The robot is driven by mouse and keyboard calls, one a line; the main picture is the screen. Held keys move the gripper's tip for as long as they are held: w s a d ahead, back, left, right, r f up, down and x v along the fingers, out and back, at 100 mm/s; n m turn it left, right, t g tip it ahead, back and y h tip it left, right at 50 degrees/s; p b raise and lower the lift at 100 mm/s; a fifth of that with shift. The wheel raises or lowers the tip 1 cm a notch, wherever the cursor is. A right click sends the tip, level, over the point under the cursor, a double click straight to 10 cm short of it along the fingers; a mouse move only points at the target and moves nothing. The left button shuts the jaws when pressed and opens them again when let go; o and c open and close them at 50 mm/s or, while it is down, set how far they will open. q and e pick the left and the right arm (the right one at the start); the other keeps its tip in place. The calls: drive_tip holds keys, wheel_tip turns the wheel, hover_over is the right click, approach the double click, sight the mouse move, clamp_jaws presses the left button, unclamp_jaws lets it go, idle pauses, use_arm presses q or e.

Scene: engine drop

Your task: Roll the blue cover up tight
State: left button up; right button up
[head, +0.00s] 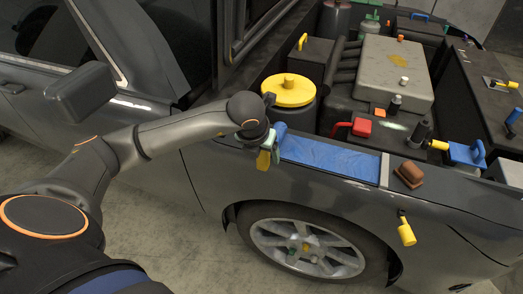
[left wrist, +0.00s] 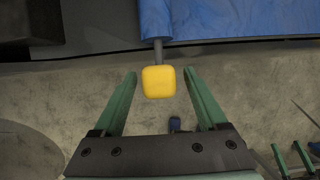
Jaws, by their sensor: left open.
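The blue cover (head: 330,155) lies along the top of the car's fender, with a thicker rolled end (head: 279,134) at its left. It also shows at the top right of the left wrist view (left wrist: 240,18). A yellow handle (left wrist: 159,82) sticks out from the rolled end on a short grey shaft. My left gripper (head: 265,146) is at that end. In the left wrist view its green fingers (left wrist: 160,75) are open, one on each side of the handle, with gaps on both sides. Green fingers in that view's lower right corner look like my right gripper (left wrist: 290,157), partly cut off.
A pale strip (head: 384,170) borders the cover's right end. Beyond it are a brown block (head: 409,175) and another yellow handle (head: 406,233) hanging on the fender. A yellow-capped reservoir (head: 289,90) and a red-handled part (head: 358,127) stand just behind the cover.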

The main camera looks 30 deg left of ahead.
use_arm(q)
drive_tip(key=shift+c, duration=0.4)
clamp_jaws()
drive_tip(key=shift+d, duration=0.1)
